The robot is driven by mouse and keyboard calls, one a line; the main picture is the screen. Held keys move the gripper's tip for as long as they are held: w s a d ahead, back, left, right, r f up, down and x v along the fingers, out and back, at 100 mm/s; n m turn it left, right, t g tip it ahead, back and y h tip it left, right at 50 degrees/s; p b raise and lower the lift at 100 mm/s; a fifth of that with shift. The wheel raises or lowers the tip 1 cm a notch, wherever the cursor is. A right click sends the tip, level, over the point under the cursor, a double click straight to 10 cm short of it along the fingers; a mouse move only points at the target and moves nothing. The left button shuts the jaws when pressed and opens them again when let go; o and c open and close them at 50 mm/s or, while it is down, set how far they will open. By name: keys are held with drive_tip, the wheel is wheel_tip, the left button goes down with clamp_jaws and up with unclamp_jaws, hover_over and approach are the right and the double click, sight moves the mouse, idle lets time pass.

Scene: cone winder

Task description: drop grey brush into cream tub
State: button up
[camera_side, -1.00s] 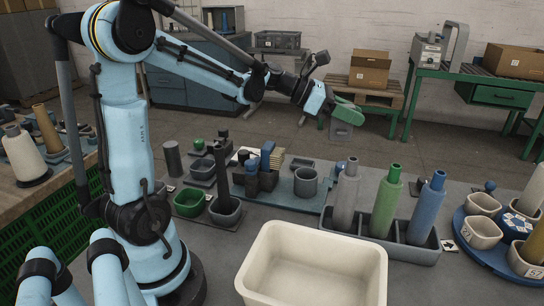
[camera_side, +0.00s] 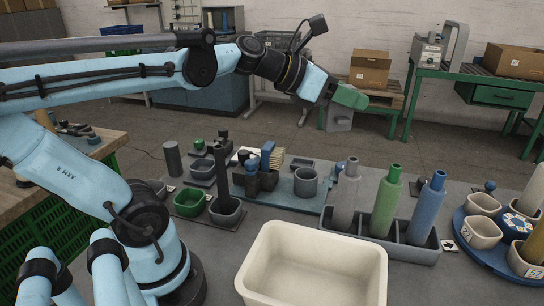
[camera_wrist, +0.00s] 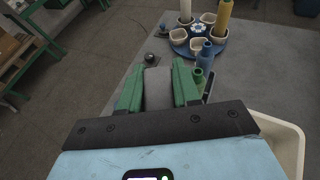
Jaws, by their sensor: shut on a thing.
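My gripper (camera_side: 346,101), with green fingers, is shut on a grey block-shaped thing, which I take as the grey brush (camera_side: 339,118). It hangs under the fingers, high above and behind the table. In the wrist view the grey brush (camera_wrist: 158,88) sits between the two green fingers (camera_wrist: 158,82); its bristles cannot be made out. The cream tub (camera_side: 372,258) stands at the front of the table, below and nearer the side camera than the gripper. Its visible inside is empty. In the wrist view part of the cream tub (camera_wrist: 291,135) shows at right, behind my gripper body.
A grey rack (camera_side: 420,254) with grey, green and blue bottles stands right of the tub. A blue turntable (camera_side: 478,250) with cups is further right. Small bins and a blue tray (camera_side: 290,195) with tools stand behind the tub. The air above the tub is clear.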

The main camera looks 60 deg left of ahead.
idle(0.4)
drive_tip(key=shift+d+f, duration=0.2)
drive_tip(key=shift+d, duration=0.15)
drive_tip(key=s+d+f+m+g+h, duration=0.2)
drive_tip(key=d+f+m+g+h, duration=0.1)
drive_tip(key=d+m+h, duration=0.15)
drive_tip(key=s+d+f+m+g+h, duration=0.2)
drive_tip(key=d+m+g+h, duration=0.15)
drive_tip(key=d, duration=0.25)
drive_tip(key=s+d+f+m+g+h, duration=0.1)
drive_tip(key=s+d+m+g, duration=0.2)
drive_tip(key=s+m+g, duration=0.2)
drive_tip(key=s+d+f+m+g, duration=0.2)
drive_tip(key=s+d+m+g, duration=0.1)
drive_tip(key=s+m+g, duration=0.25)
drive_tip(key=shift+n, duration=0.25)
drive_tip(key=shift+s+f, duration=0.15)
drive_tip(key=shift+f, duration=1.35)
drive_tip(key=shift+s+f, duration=0.15)
drive_tip(key=shift+f, duration=1.3)
drive_tip(key=o, duration=1.1)
drive_tip(key=shift+a, duration=0.15)
